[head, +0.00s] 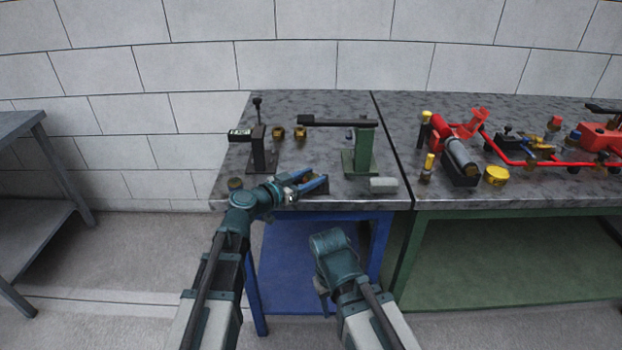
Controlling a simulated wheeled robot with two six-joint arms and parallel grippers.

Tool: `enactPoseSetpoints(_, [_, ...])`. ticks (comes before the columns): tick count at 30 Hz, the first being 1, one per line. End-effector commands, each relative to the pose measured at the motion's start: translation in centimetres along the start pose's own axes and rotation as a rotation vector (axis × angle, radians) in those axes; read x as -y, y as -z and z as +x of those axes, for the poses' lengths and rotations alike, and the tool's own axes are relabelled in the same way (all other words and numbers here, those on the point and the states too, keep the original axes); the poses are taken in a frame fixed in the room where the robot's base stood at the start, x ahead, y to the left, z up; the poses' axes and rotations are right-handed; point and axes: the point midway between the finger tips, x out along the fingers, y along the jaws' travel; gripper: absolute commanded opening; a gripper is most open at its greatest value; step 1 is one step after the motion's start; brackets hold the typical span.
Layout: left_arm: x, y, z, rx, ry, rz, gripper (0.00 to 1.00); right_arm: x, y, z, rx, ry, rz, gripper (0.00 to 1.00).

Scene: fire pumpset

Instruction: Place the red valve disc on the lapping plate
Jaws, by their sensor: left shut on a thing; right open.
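My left gripper (311,177) is low over the front of the grey speckled bench top, its blue fingers pointing right. It is shut on a small brownish thing, mostly hidden between the fingers. I cannot tell whether this is the red valve disc. No clearly red disc shows on this left bench.
A green press-like stand (365,145) with a black lever and a dark stand with a display (259,150) rise from the left bench. Two brass parts (300,133) sit between them. The right bench holds red pipework (515,160) and a yellow-topped pot (496,175).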

Motion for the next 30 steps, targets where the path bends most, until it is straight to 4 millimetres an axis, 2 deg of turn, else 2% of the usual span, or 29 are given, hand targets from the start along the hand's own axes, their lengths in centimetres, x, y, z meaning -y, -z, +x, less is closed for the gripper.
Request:
enactPoseSetpoints(1, [0.0,-0.2,0.0,0.0,0.0,0.0,0.53,0.0,0.0,0.2,0.0,0.0,0.0,0.5])
enactPoseSetpoints(6, [0.0,-0.1,0.0,0.0,0.0,0.0,0.81,0.0,0.0,0.1,0.0,0.0,0.0,0.5])
enactPoseSetpoints(17, [0.0,0.4,0.0,0.0,0.0,0.0,0.81,0.0,0.0,-0.4,0.0,0.0,0.0,0.5])
enactPoseSetpoints(20, [-0.1,0.3,-1.5,0.0,0.003,0.0,0.81,-0.1,0.0,-0.5,0.0,0.0,0.0,0.5])
enactPoseSetpoints(30, [-0.1,0.3,-8.4,0.0,0.003,-0.001,0.81,-0.1,-0.1,-1.6,0.0,0.0,0.0,0.5])
